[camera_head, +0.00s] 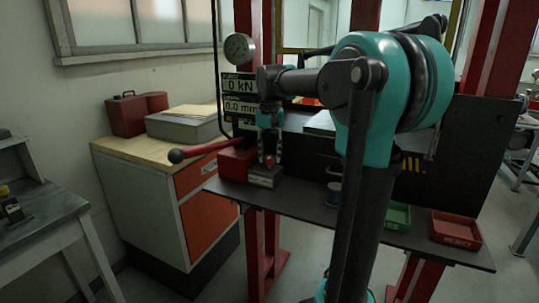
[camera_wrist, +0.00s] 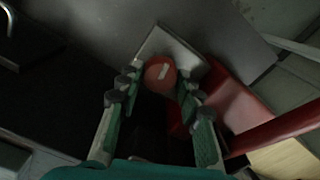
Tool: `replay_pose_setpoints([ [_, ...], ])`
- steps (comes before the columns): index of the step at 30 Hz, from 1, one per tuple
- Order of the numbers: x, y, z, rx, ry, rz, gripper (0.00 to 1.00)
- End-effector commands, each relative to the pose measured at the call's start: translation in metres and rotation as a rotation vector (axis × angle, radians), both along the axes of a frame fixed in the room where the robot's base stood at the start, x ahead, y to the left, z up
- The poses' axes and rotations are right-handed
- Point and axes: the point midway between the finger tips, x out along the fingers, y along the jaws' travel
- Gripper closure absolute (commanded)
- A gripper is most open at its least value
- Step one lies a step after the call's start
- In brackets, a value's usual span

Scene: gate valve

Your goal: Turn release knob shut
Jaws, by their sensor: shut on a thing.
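The release knob (camera_wrist: 160,72) is round and red with a pale mark on its face. It sits on a grey metal block (camera_wrist: 192,62) in the wrist view. My gripper (camera_wrist: 160,80) has its green fingers on either side of the knob and is shut on it. In the head view my gripper (camera_head: 269,158) points down over the same block (camera_head: 265,177) on the dark bench. Only a little red of the knob shows there between the fingertips.
A red pump body (camera_head: 236,165) with a long red lever (camera_head: 205,150) stands left of the block. A gauge (camera_head: 240,48) and number displays (camera_head: 239,95) are behind. A green tray (camera_head: 398,217) and a red tray (camera_head: 456,229) lie to the right on the bench.

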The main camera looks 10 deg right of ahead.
Motion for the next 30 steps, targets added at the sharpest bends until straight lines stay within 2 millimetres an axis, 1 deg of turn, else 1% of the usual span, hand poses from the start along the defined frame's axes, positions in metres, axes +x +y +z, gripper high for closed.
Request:
replay_pose_setpoints([
  [6,0.0005,-0.0002,0.0005,0.0,-0.001,-0.139,0.93],
  [13,0.0005,-0.0003,0.0006,0.0,-0.001,-0.227,0.93],
  [20,0.0005,-0.0003,0.0006,-0.001,-0.002,-0.259,0.93],
  [30,0.0004,-0.0003,0.0006,0.0,-0.001,-0.261,0.93],
])
